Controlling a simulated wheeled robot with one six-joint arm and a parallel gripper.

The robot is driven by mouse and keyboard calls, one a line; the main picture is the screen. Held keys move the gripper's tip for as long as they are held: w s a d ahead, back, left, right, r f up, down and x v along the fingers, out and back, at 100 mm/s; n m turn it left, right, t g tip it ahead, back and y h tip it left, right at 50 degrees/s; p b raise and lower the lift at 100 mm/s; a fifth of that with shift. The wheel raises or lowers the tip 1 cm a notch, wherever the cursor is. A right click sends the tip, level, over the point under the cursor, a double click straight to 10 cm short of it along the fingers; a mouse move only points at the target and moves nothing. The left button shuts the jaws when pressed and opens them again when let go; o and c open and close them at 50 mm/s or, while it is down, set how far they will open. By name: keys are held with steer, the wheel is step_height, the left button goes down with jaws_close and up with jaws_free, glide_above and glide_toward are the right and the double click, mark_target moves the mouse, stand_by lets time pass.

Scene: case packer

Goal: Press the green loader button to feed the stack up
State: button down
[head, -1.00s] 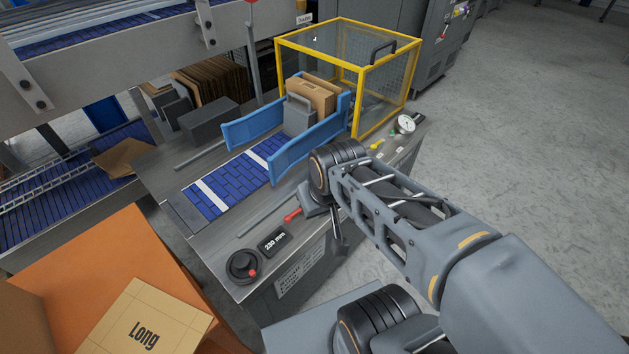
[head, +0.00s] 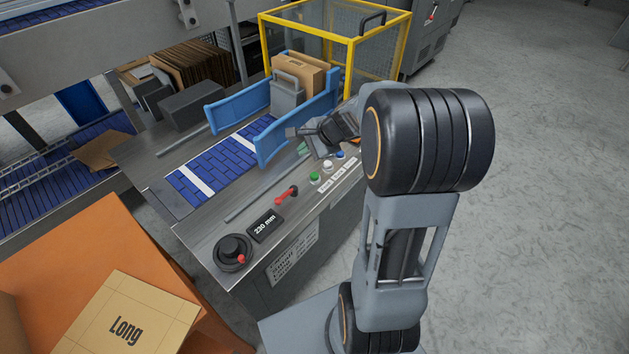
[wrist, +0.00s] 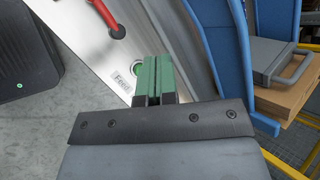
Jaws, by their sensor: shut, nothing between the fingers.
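The green loader button (head: 314,178) is on the sloped front strip of the machine, nearest the red lever in a row with a white and a blue button. In the wrist view a small label reading "Feed" (wrist: 124,82) lies beside my fingers, and the green button (wrist: 136,69) is partly hidden behind them. My gripper (head: 303,149) is shut and empty, with green fingertips. It is over the machine top, just behind the button row in the head view. In the wrist view the fingertips (wrist: 152,58) overlap the button's edge; I cannot tell whether they touch.
A white button (head: 327,166) and a blue button (head: 340,155) sit close to the green one. A red lever (head: 287,194) and a black knob (head: 233,249) are to the left. Blue guide rails (head: 300,131) with a carton stack (head: 305,75) and a yellow-framed cage (head: 350,40) stand behind.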

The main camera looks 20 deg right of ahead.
mark_target(314, 176)
steer(key=w+d+f+m+t, duration=0.1)
steer(key=w+d+f+m, duration=0.2)
steer(key=d, duration=0.1)
steer(key=shift+m+b, duration=0.3)
steer(key=shift+w+f, duration=0.1)
steer(key=shift+f, duration=0.1)
step_height(314, 176, down, 8)
steer(key=b, duration=0.7)
steer(key=shift+f, duration=0.25)
steer(key=shift+f+b, duration=0.15)
steer(key=shift+b, duration=0.2)
stand_by(1.3)
steer(key=shift+f, duration=0.25)
steer(key=shift+f+b, duration=0.45)
steer(key=shift+b, duration=0.25)
stand_by(0.6)
stand_by(0.3)
steer(key=shift+r+p, duration=0.7)
steer(key=shift+r, duration=0.2)
